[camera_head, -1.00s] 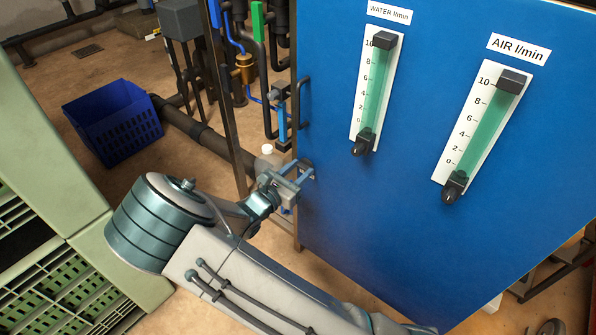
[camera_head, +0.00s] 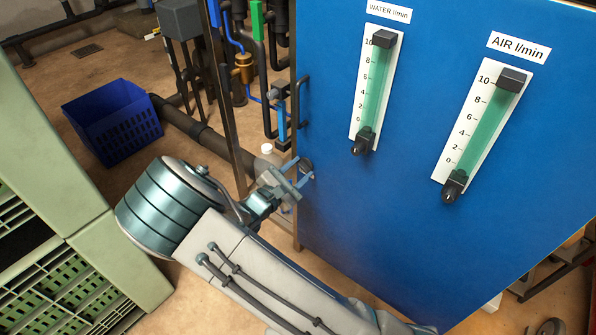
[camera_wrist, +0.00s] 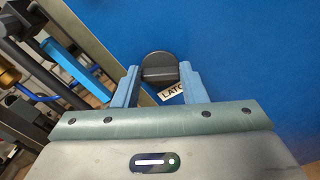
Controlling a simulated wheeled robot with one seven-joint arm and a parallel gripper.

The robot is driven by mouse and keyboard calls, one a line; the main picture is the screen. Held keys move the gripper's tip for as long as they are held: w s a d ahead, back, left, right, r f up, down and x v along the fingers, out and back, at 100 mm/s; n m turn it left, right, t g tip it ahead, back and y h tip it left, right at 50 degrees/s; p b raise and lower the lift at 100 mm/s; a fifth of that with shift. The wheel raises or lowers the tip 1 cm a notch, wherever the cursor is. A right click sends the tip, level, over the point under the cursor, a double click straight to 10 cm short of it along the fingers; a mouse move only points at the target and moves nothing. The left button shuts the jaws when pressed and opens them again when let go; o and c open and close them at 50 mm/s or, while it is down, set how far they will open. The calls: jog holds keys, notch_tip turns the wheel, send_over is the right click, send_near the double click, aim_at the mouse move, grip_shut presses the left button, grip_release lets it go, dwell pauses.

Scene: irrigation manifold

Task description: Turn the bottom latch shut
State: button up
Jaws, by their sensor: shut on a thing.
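The bottom latch (camera_wrist: 159,68) is a round dark knob with a raised bar across it, on the left edge of the blue panel. In the wrist view it sits between the two blue fingers of my gripper (camera_wrist: 160,78), which is shut on it. A white label (camera_wrist: 172,92), partly covered, reads "LATC" just below the knob. In the head view the latch (camera_head: 305,164) is a small dark knob, with my gripper (camera_head: 303,171) reaching it from the lower left. The knob's bar looks roughly level in the wrist view.
The blue panel (camera_head: 400,230) carries a water gauge (camera_head: 374,90) and an air gauge (camera_head: 482,135). A dark handle (camera_head: 303,102) is above the latch. Pipes and a post stand to the left.

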jog(key=m+b, duration=0.1)
jog(key=m, duration=0.1)
jog(key=m+b, duration=0.1)
jog(key=m, duration=0.1)
jog(key=m+b, duration=0.1)
jog(key=m, duration=0.1)
jog(key=shift+f+m, duration=0.3)
jog(key=m+b, duration=0.3)
jog(key=shift+f, duration=0.1)
jog(key=shift+m+b, duration=1.15)
jog(key=shift+m, duration=0.05)
jog(key=shift+r, duration=0.2)
jog(key=o, duration=1)
